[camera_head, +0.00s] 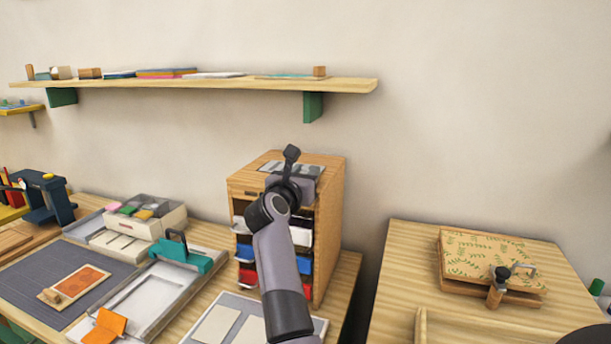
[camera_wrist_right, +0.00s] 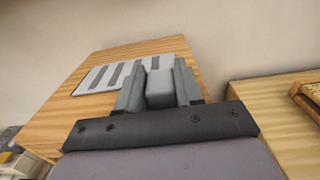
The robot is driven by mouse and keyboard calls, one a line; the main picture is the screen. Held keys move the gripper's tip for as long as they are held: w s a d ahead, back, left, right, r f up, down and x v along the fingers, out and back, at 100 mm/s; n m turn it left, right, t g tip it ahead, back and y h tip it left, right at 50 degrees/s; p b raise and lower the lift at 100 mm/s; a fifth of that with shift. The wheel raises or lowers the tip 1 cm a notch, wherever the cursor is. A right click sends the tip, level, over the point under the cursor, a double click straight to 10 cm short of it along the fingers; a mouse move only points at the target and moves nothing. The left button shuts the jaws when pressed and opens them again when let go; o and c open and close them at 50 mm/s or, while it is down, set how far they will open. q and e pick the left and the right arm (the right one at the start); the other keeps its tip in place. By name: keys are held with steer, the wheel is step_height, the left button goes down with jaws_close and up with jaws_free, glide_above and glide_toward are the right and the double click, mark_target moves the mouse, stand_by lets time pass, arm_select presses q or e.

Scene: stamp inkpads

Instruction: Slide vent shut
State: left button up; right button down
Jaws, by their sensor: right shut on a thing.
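The vent (camera_wrist_right: 101,77) is a pale grey plate with dark grey bars, set in the top of a wooden cabinet (camera_head: 331,215). In the head view part of the vent (camera_head: 272,167) shows behind my right wrist. My right gripper (camera_wrist_right: 159,86) is over the cabinet top, its two grey fingers shut on a grey block, the vent's tab (camera_wrist_right: 160,92), at the vent's right end. The dark bars between the pale strips look like open slots, though I cannot tell surely. My right arm hides part of the cabinet front. My left gripper is not in view.
The cabinet has white, blue and red drawers (camera_head: 247,277). A shelf (camera_head: 200,83) hangs on the wall above. A tray of inkpads (camera_head: 140,215) and a teal-handled press (camera_head: 185,254) stand left. A second table (camera_head: 400,285) with a patterned board (camera_head: 485,255) is right.

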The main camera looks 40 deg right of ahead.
steer(key=shift+s+d, duration=0.15)
steer(key=c, duration=0.8)
jaws_free()
steer(key=shift+s, duration=0.1)
steer(key=shift+a, duration=0.2)
